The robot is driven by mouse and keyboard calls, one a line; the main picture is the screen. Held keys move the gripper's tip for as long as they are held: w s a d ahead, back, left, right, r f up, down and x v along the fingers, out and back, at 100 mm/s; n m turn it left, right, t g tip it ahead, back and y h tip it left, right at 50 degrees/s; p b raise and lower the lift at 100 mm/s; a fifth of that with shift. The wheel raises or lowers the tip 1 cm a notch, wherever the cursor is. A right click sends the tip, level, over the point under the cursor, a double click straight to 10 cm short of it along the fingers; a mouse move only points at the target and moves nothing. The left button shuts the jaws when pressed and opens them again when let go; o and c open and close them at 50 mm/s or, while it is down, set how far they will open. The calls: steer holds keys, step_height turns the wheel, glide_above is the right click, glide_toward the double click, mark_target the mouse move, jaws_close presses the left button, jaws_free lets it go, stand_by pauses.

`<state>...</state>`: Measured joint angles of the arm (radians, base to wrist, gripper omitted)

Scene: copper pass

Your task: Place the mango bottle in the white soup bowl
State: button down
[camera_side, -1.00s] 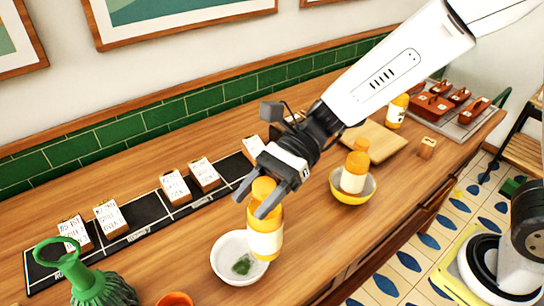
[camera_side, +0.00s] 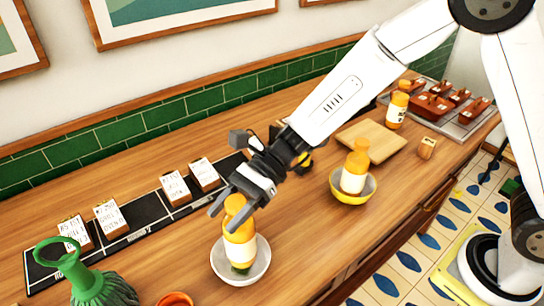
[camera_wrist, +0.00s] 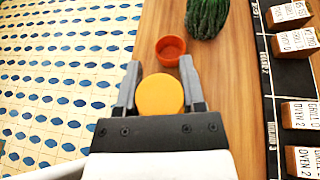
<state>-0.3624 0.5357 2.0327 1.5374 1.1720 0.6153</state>
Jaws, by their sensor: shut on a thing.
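My gripper (camera_side: 237,207) is shut on an orange bottle with a white label (camera_side: 240,246), gripping it near its cap. In the side view the bottle is upright in front of or inside the white bowl (camera_side: 262,268); its base overlaps the bowl's middle, and I cannot tell whether it touches the bottom. In the wrist view the bottle's round orange cap (camera_wrist: 159,95) sits between the two fingers (camera_wrist: 158,88), and the bowl is hidden. The green patch in the bowl is mostly covered by the bottle.
A yellow bowl (camera_side: 357,199) holds another orange bottle (camera_side: 354,172). A third bottle (camera_side: 396,109) stands near a cutting board (camera_side: 371,141). A green ribbed vessel (camera_side: 92,288) and a small orange-red cup (camera_side: 175,299) are close by. Ticket blocks (camera_side: 174,187) line a black strip.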

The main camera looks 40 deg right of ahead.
steer(key=shift+w+a+f, duration=0.1)
steer(key=shift+w+f, duration=0.1)
steer(key=shift+f, duration=1.7)
steer(key=shift+c, duration=1)
jaws_free()
steer(key=shift+r, duration=0.15)
glide_toward(224, 231)
steer(key=v, duration=0.3)
steer(key=shift+w+r, duration=0.1)
